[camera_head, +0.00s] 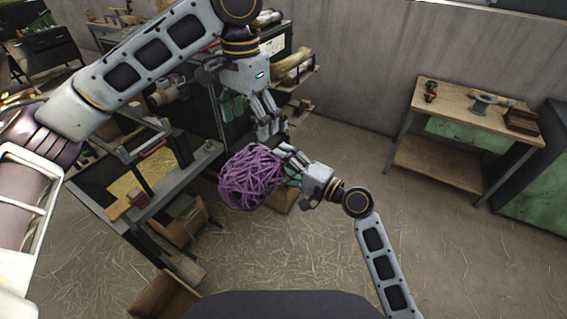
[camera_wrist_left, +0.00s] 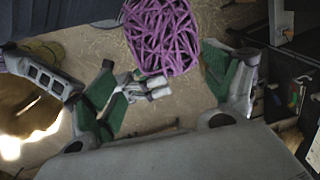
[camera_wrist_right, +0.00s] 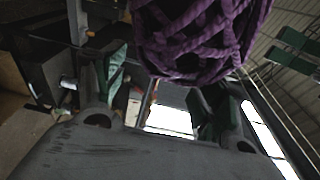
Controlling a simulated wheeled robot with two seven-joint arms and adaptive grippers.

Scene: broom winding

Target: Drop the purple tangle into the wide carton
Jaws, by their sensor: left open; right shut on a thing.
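The purple tangle (camera_head: 250,178) is a round ball of purple strands, held in the air at the middle of the head view. My right gripper (camera_head: 287,165) is shut on its right side; the tangle also fills the top of the right wrist view (camera_wrist_right: 195,35). My left gripper (camera_head: 252,118) is open and empty just above the tangle. In the left wrist view the tangle (camera_wrist_left: 162,35) lies beyond its spread green-padded fingers. An open brown box (camera_head: 165,296) stands on the floor at the lower left. I cannot tell whether it is the wide carton.
A workbench with shelves (camera_head: 150,190) stands at the left, with a brown box (camera_head: 183,232) beside it. Another brown box edge (camera_head: 284,201) shows under my right gripper. A wooden table (camera_head: 463,115) with tools stands at the right. The straw-strewn floor between is clear.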

